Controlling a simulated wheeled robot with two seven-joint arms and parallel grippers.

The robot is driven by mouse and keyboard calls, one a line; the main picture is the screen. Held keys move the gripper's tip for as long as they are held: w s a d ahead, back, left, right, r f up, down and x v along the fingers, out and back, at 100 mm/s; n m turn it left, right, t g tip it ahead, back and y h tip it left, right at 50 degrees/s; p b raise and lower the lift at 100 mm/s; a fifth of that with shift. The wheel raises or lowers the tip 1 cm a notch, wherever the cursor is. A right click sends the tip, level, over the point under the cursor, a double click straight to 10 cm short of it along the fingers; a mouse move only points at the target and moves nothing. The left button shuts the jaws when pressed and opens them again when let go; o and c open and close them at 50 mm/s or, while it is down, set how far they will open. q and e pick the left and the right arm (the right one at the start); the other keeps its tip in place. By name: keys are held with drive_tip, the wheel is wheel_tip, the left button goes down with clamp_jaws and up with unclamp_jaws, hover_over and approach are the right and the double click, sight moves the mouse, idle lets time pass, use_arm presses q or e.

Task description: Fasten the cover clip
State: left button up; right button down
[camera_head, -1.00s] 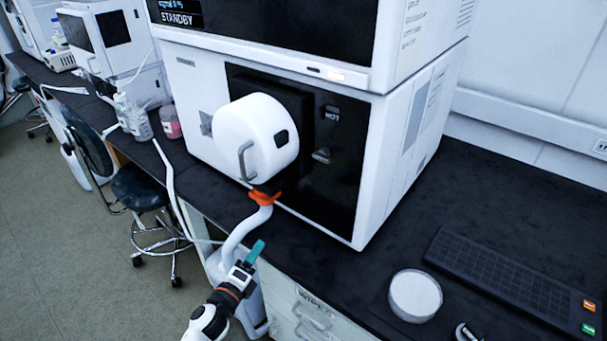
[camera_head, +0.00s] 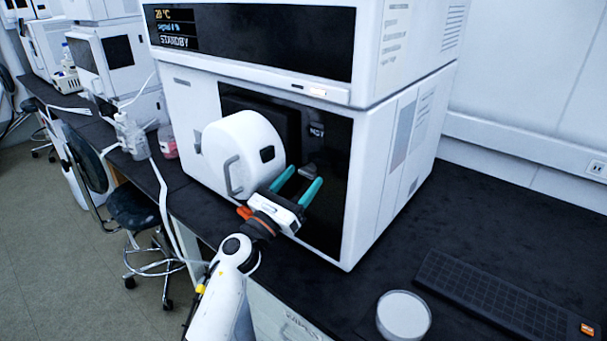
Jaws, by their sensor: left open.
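The cover (camera_head: 243,150) is a white rounded housing with a grey handle, standing out from the black front panel of the white instrument. A small grey metal clip (camera_head: 308,169) sits on the black panel just right of the cover, below a small label. My left gripper (camera_head: 306,174) is open, with its two teal fingers pointing at the panel, one on either side of the clip in this view. I cannot tell whether the fingers touch it. The clip's lower part is hard to make out. My right gripper is not in view.
An orange fitting (camera_head: 244,212) below the cover is partly hidden by my left wrist. A white round dish (camera_head: 403,316) and a dark keypad (camera_head: 505,300) lie on the black bench at right. Bottles (camera_head: 132,136) stand left of the instrument.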

use_arm(q)
drive_tip(key=shift+x, duration=0.8)
drive_tip(key=shift+c, duration=0.5)
drive_tip(key=c, duration=0.9)
